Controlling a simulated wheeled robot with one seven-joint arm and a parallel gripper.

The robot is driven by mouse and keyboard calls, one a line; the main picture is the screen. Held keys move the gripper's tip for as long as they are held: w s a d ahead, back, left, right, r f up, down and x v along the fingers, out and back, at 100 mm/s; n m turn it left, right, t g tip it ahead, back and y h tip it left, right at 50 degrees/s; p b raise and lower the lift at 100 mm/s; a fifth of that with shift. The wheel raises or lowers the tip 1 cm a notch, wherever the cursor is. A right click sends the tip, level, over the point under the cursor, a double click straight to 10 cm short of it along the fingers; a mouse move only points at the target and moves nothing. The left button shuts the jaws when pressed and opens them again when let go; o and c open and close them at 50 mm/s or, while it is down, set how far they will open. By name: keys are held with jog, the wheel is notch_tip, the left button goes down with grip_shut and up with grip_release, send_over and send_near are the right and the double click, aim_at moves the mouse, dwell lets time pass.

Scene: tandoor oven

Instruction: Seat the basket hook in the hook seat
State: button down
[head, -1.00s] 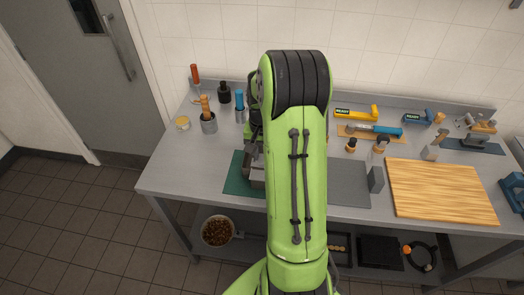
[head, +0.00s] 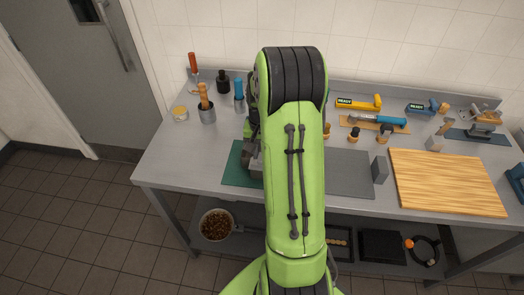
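My green arm covers the middle of the head view, and my gripper is hidden behind it. Only a dark edge of what seems to be my wrist shows left of the arm. I cannot make out the basket hook or the hook seat. A grey blocky thing (head: 255,165) shows partly at the arm's left edge, over a dark green mat (head: 236,168); I cannot tell what it is.
A bowl (head: 216,225) is on the lower shelf.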

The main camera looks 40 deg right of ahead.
jog(key=shift+f, duration=0.15)
jog(key=shift+f+b, duration=0.35)
jog(key=shift+b, duration=0.1)
jog(key=shift+f, duration=0.3)
jog(key=c, duration=0.9)
grip_release()
notch_tip(320, 180, up, 8)
jog(key=p, duration=0.5)
jog(key=shift+p, duration=0.4)
